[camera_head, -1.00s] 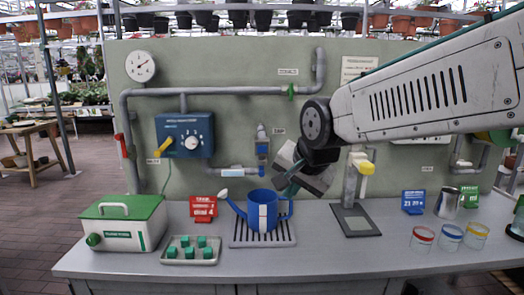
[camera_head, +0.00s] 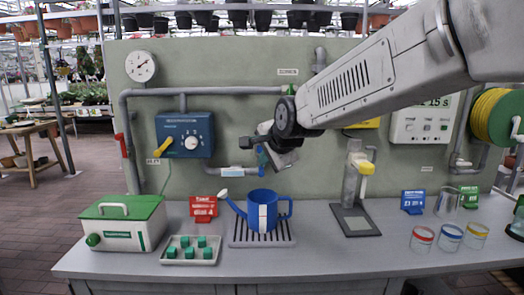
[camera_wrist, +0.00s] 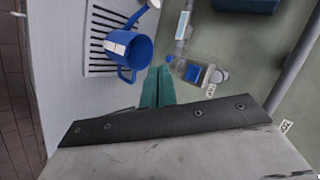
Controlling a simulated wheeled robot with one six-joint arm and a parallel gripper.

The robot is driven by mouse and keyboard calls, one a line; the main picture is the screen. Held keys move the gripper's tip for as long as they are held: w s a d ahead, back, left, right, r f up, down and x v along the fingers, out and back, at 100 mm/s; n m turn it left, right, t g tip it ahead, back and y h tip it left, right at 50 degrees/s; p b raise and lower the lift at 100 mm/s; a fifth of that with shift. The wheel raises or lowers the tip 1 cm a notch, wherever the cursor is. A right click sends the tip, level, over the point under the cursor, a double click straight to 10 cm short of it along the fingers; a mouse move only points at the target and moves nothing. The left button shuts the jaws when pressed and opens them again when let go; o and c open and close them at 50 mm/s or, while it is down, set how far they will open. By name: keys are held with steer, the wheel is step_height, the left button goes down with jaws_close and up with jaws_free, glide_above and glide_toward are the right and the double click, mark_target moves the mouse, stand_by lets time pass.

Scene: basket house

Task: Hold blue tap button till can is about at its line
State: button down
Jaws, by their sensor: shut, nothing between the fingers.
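The blue watering can (camera_head: 262,212) stands upright on the slatted drain tray (camera_head: 240,244), with a pale vertical strip on its front. I cannot make out the water level or a line on it. The blue tap on the wall above the can is largely hidden behind my gripper (camera_head: 261,160) in the head view. In the wrist view the tap's blue button (camera_wrist: 193,72) shows right of my green fingertips (camera_wrist: 160,69), apart from them in the picture. The can (camera_wrist: 128,55) lies to their left. My gripper is shut and empty.
A blue dial box (camera_head: 184,135) with a yellow lever and grey pipes are on the wall. A grey stand (camera_head: 352,190) with a yellow top is right of the can. A tray of green cubes (camera_head: 190,261) and a green-lidded box (camera_head: 124,222) are left.

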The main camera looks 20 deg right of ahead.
steer(key=w+d, duration=0.2)
steer(key=w, duration=0.4)
steer(key=shift+w, duration=0.1)
stand_by(2.0)
steer(key=shift+w+d, duration=0.1)
steer(key=shift+w, duration=0.25)
steer(key=shift+w+d, duration=0.1)
steer(key=shift+w, duration=0.3)
stand_by(4.5)
